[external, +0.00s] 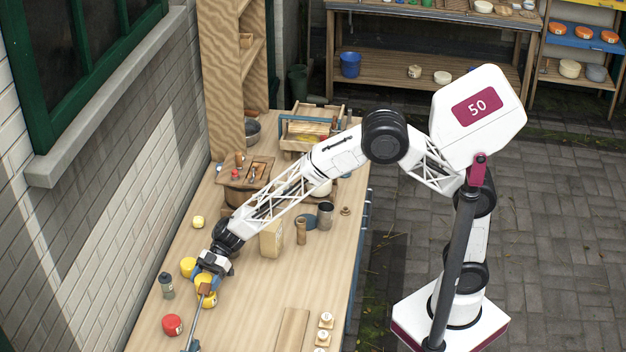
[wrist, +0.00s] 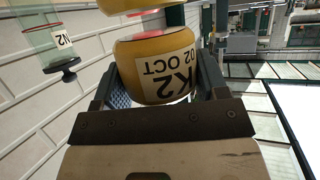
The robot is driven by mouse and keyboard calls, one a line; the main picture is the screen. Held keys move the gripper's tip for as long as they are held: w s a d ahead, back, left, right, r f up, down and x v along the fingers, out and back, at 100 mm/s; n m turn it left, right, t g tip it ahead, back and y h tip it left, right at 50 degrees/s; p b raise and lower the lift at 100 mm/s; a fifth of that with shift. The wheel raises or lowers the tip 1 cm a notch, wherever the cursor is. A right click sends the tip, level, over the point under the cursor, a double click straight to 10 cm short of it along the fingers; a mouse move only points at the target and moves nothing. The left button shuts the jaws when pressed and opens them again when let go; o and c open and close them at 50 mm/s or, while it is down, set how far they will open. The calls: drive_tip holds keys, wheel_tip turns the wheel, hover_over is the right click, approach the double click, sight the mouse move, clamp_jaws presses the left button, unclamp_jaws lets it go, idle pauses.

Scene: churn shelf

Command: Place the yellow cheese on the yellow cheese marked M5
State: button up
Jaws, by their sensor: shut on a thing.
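My gripper (wrist: 158,85) is shut on a yellow cheese (wrist: 150,65) labelled K2, 02 OCT, held between the two fingers in the wrist view. Another yellow cheese (wrist: 130,4) shows partly at the top edge, close to the held one; whether they touch is unclear. In the external view, my gripper (external: 204,282) is low over the left side of the bench, with yellow cheeses (external: 209,299) around it and one (external: 188,266) just to its left. My gripper partly hides them. No M5 mark is readable in either view.
A grey jar (external: 167,286) stands left of my gripper, and a red round cheese (external: 172,325) lies nearer the front. A pale yellow ball (external: 198,222) lies farther back. A cream block (external: 271,240) and a small wooden cylinder (external: 301,231) stand to the right. The bench between is clear.

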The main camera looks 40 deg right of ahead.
drive_tip(key=shift+f, duration=0.65)
drive_tip(key=shift+f, duration=0.15)
drive_tip(key=o, duration=1.1)
drive_tip(key=shift+c, duration=0.2)
drive_tip(key=v, duration=1.2)
